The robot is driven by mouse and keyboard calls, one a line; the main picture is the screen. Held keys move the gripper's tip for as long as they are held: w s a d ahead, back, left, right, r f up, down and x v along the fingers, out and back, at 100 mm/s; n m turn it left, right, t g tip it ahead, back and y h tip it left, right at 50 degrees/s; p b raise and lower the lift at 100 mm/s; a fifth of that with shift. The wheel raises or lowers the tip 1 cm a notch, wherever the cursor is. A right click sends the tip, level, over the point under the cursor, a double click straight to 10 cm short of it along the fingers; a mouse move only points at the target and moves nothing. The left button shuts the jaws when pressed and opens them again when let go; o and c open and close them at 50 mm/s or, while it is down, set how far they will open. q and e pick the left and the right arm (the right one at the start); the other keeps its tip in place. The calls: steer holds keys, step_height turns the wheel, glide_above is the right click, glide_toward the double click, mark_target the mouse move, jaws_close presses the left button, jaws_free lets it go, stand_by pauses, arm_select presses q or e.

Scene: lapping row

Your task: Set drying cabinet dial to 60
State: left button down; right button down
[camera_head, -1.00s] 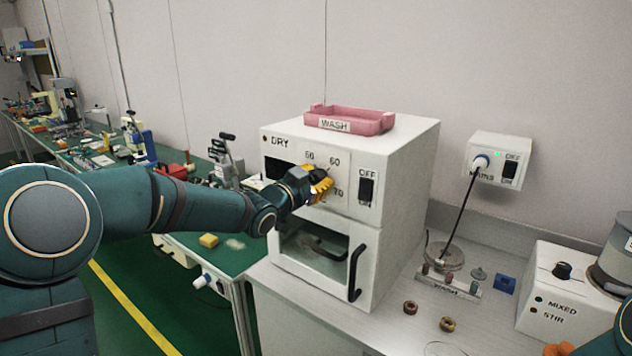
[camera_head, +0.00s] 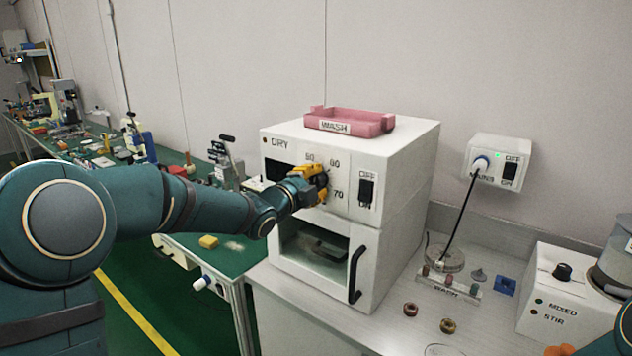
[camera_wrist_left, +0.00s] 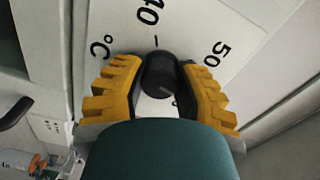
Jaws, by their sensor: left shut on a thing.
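The drying cabinet (camera_head: 405,160) is a white box marked DRY, standing on the bench. Its black dial (camera_wrist_left: 160,75) is on the front, among printed numbers; 50, 60 and 70 show around it in the head view. My left gripper (camera_head: 322,185) is shut on the dial, its yellow fingers on either side of the knob. In the wrist view, 40, 50 and °C show beyond the knob. The fingers mostly cover the dial in the head view, and I cannot tell which number it points to.
A black OFF/ON switch (camera_head: 366,190) sits right of the dial. A pink WASH tray (camera_head: 375,123) lies on top of the cabinet. Below is a windowed door with a black handle (camera_head: 355,274). A mains box (camera_head: 485,150) and a MIXED/STIR unit (camera_head: 545,295) are to the right.

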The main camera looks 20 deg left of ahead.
arm_select(q)
steer(key=m, duration=0.5)
steer(key=shift+m, duration=0.4)
stand_by(0.3)
steer(key=c, duration=0.6)
jaws_free()
steer(key=shift+s, duration=0.1)
steer(key=v, duration=1.1)
steer(key=shift+s+a, duration=0.15)
steer(key=shift+s, duration=0.25)
